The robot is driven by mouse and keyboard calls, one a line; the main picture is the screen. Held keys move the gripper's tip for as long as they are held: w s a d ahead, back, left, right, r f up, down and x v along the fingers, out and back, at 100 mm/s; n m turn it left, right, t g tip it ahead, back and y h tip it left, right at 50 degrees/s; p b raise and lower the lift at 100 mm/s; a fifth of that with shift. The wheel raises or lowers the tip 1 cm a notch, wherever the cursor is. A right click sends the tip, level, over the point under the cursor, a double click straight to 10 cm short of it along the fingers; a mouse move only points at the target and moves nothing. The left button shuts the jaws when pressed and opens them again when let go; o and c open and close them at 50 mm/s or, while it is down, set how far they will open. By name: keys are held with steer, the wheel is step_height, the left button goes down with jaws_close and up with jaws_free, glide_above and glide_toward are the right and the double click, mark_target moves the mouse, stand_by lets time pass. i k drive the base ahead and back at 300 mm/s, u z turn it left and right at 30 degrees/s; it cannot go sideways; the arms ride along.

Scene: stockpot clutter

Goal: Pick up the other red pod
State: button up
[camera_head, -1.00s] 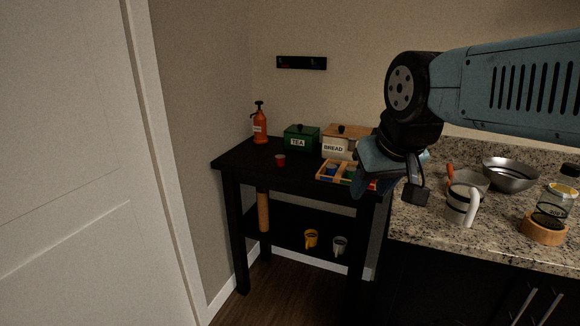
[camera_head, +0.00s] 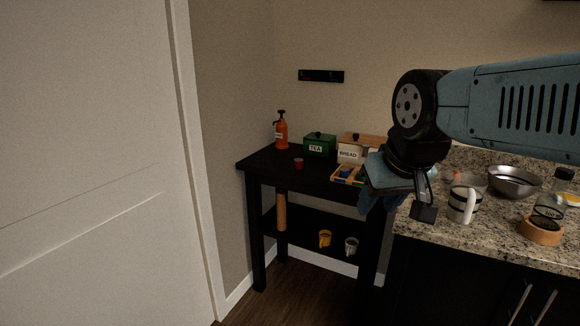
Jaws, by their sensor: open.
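A small red pod (camera_head: 298,163) sits on the black side table (camera_head: 268,162), in front of the green TEA box. A wooden compartment tray (camera_head: 338,180) lies to its right on the same table, with a blue item visible in it. The tray's right part is hidden behind my gripper. My gripper (camera_head: 402,205) hangs at the end of the blue arm, right of the tray in the picture, near the counter's left edge. It is open, with nothing seen between its fingers, and apart from the red pod.
Behind the pod stand an orange pump bottle (camera_head: 281,132), the green TEA box (camera_head: 319,146) and the BREAD box (camera_head: 352,153). A granite counter (camera_head: 480,240) at right holds a striped mug (camera_head: 462,204), a metal bowl (camera_head: 515,182) and a wooden ring (camera_head: 540,232). A white door (camera_head: 90,160) is at left.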

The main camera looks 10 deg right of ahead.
mark_target(298, 162)
steer(key=u, duration=0.05)
steer(key=i, duration=0.9)
steer(key=z, duration=0.1)
